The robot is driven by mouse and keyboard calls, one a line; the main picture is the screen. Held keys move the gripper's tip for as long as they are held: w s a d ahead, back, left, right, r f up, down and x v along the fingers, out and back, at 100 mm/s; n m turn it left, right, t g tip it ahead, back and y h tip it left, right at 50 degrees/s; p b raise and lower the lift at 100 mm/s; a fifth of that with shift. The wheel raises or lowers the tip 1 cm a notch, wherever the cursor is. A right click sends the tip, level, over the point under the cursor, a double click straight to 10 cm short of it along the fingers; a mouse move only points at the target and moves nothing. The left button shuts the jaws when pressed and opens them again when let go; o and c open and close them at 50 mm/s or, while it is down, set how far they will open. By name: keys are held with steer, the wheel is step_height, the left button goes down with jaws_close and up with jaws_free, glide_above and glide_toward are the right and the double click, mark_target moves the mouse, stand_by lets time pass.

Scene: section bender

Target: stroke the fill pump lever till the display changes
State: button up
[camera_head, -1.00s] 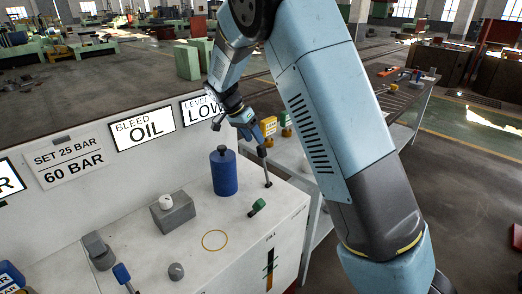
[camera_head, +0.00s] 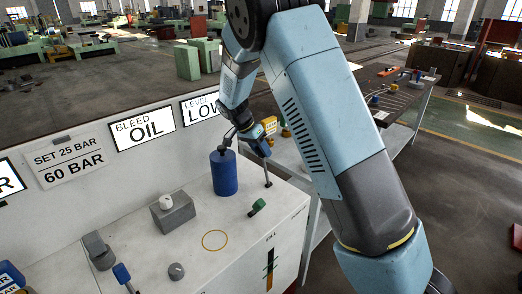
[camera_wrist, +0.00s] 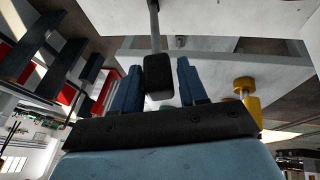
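The fill pump lever (camera_head: 267,176) is a thin grey rod rising from the right end of the white bench top, beside a blue cylinder (camera_head: 224,174). My gripper (camera_head: 266,152) is at the lever's top end. In the wrist view the lever's black grip (camera_wrist: 158,77) lies between the two blue fingers of my gripper (camera_wrist: 159,80). The fingers stand apart, with a narrow gap visible at the right of the grip; contact on the left is unclear. The display (camera_head: 201,106) reads "LEVEL LOW", its right edge hidden by my arm.
A green-headed knob (camera_head: 258,206) and a grey block with a white knob (camera_head: 173,211) sit on the bench. Signs read "BLEED OIL" (camera_head: 143,128) and "SET 25 BAR 60 BAR" (camera_head: 70,162). A yellow item (camera_wrist: 248,100) stands beyond the gripper.

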jaws_close()
